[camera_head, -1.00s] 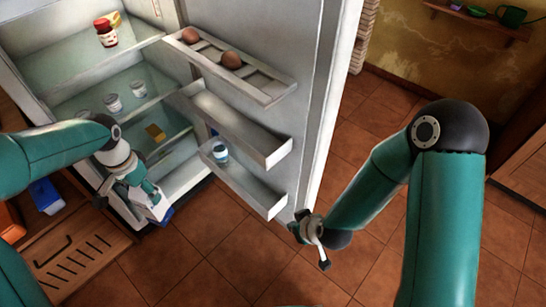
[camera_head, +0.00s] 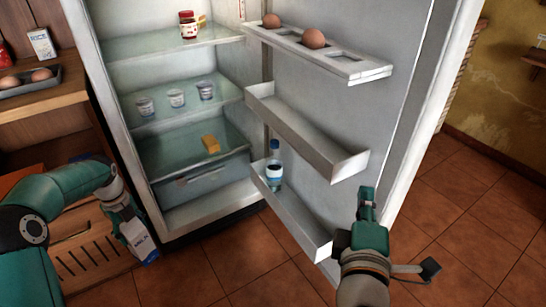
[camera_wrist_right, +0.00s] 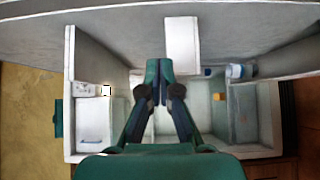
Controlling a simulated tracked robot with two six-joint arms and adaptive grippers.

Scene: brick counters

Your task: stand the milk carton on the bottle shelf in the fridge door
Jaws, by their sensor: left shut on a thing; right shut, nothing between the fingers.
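The milk carton (camera_head: 143,247), white with blue, is held tilted in my left gripper (camera_head: 128,222), low outside the fridge on the left. The gripper partly hides it. The fridge door is open. Its lowest shelf, the bottle shelf (camera_head: 305,228), is a white trough holding one small blue-and-white bottle (camera_head: 274,172) at its inner end; much of the rest looks empty. My right gripper (camera_head: 366,203) is shut and empty, in front of the door near the bottle shelf's outer end. Its closed fingers also show in the right wrist view (camera_wrist_right: 160,80).
Above the bottle shelf are an empty middle door shelf (camera_head: 300,128) and an egg rack (camera_head: 345,65) with two eggs. The fridge holds a jar (camera_head: 188,25), three cups and a yellow block (camera_head: 210,144). A counter (camera_head: 45,105) stands left; the tiled floor ahead is open.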

